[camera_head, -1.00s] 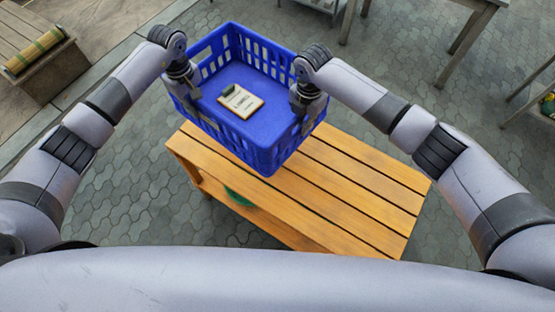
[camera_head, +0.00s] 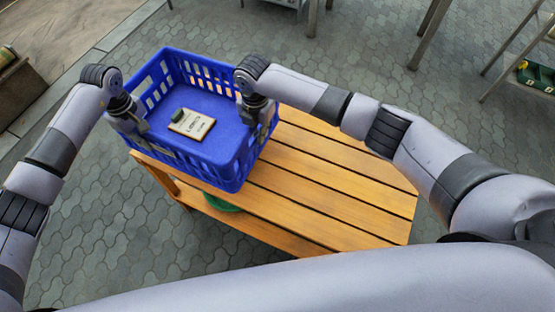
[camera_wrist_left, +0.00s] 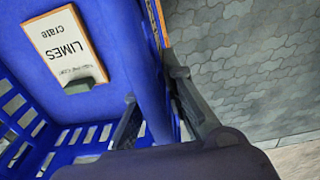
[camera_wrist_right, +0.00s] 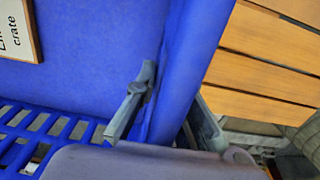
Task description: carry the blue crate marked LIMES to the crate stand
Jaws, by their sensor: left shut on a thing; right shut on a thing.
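The blue crate (camera_head: 178,158) is an open basket with slotted walls. A card reading LIMES crate (camera_head: 192,123) lies flat inside it; the card also shows in the left wrist view (camera_wrist_left: 62,48). My left gripper (camera_head: 132,122) is shut on the crate's left wall, one finger inside and one outside. My right gripper (camera_head: 258,112) is shut on the right wall the same way. The crate looks level and overlaps the far left part of a slatted wooden table (camera_head: 330,185). I cannot tell whether it touches the table.
The table's right part is bare. A green round thing (camera_head: 222,203) shows below the tabletop, partly hidden. Grey paving surrounds the table. Metal legs (camera_head: 430,35) stand at the top, a rack with a green item (camera_head: 536,74) at the right, and a wooden ledge (camera_head: 35,95) at the left.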

